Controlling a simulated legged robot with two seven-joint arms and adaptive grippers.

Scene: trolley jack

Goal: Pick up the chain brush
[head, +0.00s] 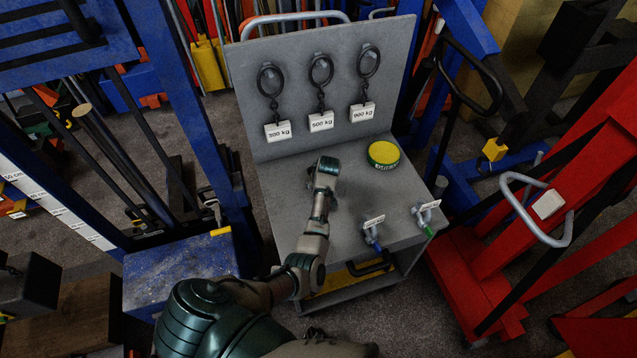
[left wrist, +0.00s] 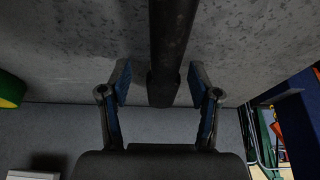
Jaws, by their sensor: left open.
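My left arm reaches over the grey trolley's top, and my left gripper (head: 322,183) is low over the middle of it, mostly covered by my own wrist in the head view. In the left wrist view the left gripper (left wrist: 160,84) is open, one finger on each side of a dark round bar (left wrist: 172,45). The bar looks like the chain brush's handle; its near end lies between the fingertips, with a gap on both sides. The brush's head is out of that view, and the brush is hidden behind my arm in the head view. My right gripper is not in view.
A yellow-green round tin (head: 383,154) is right of my gripper. Two tagged shackles (head: 372,236) (head: 421,214) lie nearer the front. Weight tags (head: 320,121) hang on the back panel (head: 290,90). A blue lift stands left, a red machine (head: 560,210) right.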

